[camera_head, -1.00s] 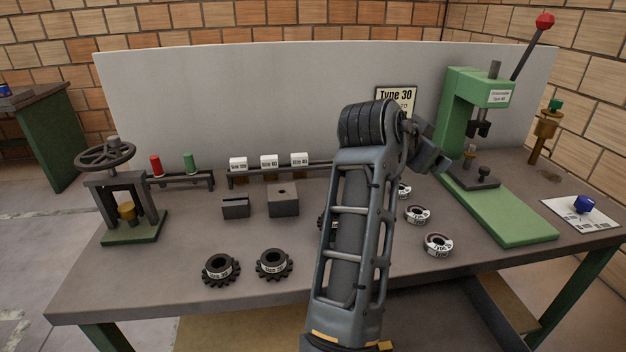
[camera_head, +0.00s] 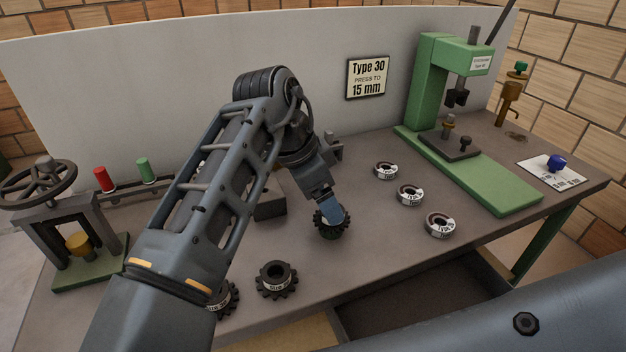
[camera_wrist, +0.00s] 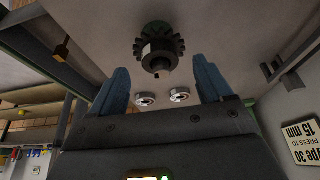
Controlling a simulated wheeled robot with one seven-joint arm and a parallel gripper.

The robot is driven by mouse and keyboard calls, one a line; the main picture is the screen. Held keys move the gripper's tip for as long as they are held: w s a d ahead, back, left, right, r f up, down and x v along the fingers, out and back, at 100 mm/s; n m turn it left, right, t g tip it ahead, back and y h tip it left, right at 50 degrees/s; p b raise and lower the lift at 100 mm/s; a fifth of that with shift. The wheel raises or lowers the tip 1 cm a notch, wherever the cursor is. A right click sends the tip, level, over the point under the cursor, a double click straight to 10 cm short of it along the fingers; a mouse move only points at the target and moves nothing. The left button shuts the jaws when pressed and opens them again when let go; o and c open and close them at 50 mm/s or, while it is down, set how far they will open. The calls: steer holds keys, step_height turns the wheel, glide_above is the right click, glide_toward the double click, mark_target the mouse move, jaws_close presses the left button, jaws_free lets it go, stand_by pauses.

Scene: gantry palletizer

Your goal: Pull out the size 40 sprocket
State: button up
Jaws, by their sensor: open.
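Three dark toothed sprockets are on the workbench. One sprocket (camera_head: 331,231) is directly below my gripper (camera_head: 332,208). A second sprocket (camera_head: 277,281) lies nearer the front edge, and a third sprocket (camera_head: 224,299) is partly hidden by my arm. Their size labels are too small or turned away to read surely. My gripper is open, its blue fingers pointing down; in the wrist view my gripper (camera_wrist: 161,80) has an empty gap, with a toothed sprocket (camera_wrist: 158,47) beyond the fingertips. I cannot tell whether the fingers touch it.
Several "Type" rings (camera_head: 410,195) lie to the right of my gripper. A green press (camera_head: 475,165) stands at the back right, and a handwheel press (camera_head: 75,240) at the left. A "Type 30, press to 15 mm" sign (camera_head: 368,77) hangs on the back panel. My arm hides the back middle.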

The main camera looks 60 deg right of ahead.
steer(key=shift+x, duration=1.85)
steer(key=shift+d, duration=0.1)
steer(key=shift+c, duration=0.3)
steer(key=shift+r, duration=0.1)
steer(key=c, duration=1.2)
